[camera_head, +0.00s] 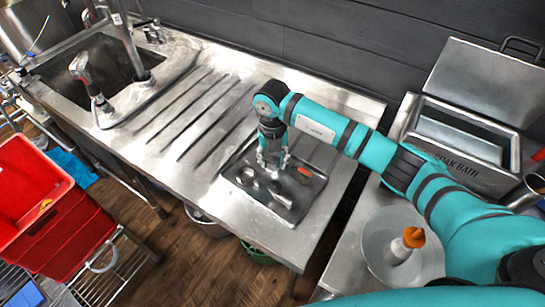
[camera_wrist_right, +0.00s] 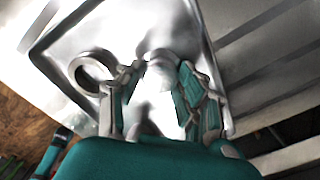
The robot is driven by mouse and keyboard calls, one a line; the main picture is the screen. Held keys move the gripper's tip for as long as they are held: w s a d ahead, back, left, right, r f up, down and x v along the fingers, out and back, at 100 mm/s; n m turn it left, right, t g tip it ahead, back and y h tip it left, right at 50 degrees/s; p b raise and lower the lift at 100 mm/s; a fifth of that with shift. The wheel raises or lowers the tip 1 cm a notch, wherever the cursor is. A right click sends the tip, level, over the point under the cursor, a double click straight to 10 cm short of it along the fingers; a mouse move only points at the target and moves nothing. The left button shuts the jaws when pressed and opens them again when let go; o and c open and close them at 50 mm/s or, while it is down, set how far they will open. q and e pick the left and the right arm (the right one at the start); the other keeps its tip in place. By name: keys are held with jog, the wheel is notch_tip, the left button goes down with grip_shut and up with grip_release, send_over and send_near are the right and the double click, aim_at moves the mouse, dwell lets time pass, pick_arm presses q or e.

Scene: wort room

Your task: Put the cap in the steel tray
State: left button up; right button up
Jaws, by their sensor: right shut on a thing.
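The steel tray (camera_head: 309,201) lies on the front right part of the steel counter, and its raised edge shows in the wrist view (camera_wrist_right: 52,45). My right gripper (camera_head: 271,163) points down over the tray, low and close to its floor. In the wrist view its fingers (camera_wrist_right: 160,72) are shut on a small rounded silvery piece (camera_wrist_right: 158,62), which looks like the cap, though it is blurred. I cannot tell whether the piece touches the tray. A metal ring (camera_wrist_right: 75,68) lies in the tray beside the gripper. My left gripper is not in view.
An orange-marked piece (camera_head: 305,172) and small metal parts (camera_head: 281,196) lie in the tray. A sink (camera_head: 92,72) with taps is at the left. The soak bath (camera_head: 462,165) and a white bowl (camera_head: 377,238) with an orange-topped bottle (camera_head: 404,245) are at the right. The ribbed drainboard is clear.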

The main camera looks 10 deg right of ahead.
aim_at(273, 160)
jog(key=shift+f, duration=0.2)
jog(key=o, duration=1.2)
jog(key=shift+c, duration=0.2)
jog(key=shift+r, duration=0.15)
jog(key=shift+r, duration=0.2)
notch_tip(273, 160, up, 12)
jog(key=b, duration=0.2)
jog(key=shift+f, duration=0.2)
